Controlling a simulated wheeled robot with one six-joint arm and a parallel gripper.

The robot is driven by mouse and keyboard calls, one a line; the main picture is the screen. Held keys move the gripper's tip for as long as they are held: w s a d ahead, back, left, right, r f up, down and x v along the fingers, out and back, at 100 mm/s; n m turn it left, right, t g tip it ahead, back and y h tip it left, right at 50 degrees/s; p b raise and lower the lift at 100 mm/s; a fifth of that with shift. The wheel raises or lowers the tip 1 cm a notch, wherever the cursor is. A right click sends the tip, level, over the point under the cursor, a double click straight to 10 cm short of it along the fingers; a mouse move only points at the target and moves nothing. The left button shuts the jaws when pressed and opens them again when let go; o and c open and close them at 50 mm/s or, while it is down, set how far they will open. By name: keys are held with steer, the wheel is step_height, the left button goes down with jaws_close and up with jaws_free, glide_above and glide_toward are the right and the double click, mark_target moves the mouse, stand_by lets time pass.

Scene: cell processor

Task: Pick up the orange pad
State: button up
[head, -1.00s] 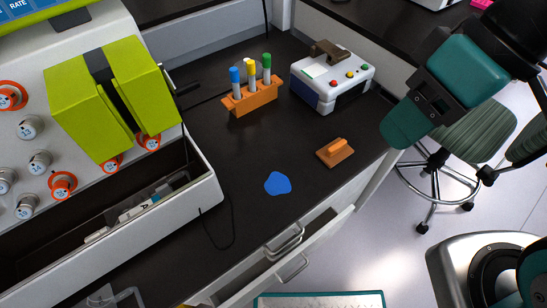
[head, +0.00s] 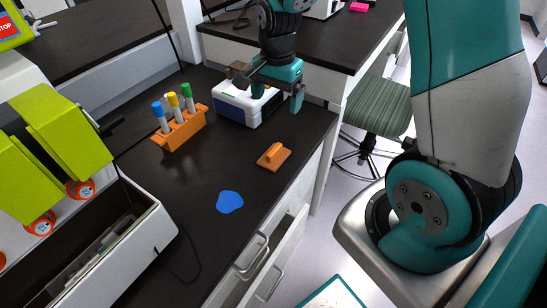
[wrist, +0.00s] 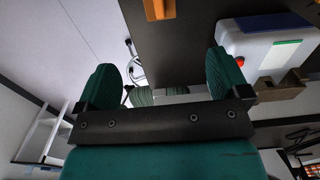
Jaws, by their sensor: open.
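The orange pad (head: 272,157) is a flat brown-orange plate with a raised orange grip. It lies on the black counter near its right edge. In the wrist view, an orange piece (wrist: 159,9) at the top edge appears to be the pad, cut off by the frame. My gripper (head: 275,98) is above the counter beyond the pad, over and beside the white device. Its teal fingers are spread with nothing between them; they also show in the wrist view (wrist: 168,80).
A white device (head: 246,106) stands just behind the pad. An orange rack (head: 181,131) with several capped tubes is to the left. A blue patch (head: 229,201) lies in front. A large white machine with green parts (head: 62,137) is at left. An open drawer (head: 270,260) is below the counter.

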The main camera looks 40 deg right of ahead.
mark_target(277, 146)
steer(key=f, duration=1.2)
steer(key=shift+d+f, duration=0.1)
steer(key=shift+d, duration=0.1)
steer(key=shift+a+f+p, duration=0.15)
steer(key=shift+f+p, duration=0.35)
steer(key=shift+f, duration=2.25)
steer(key=c, duration=1)
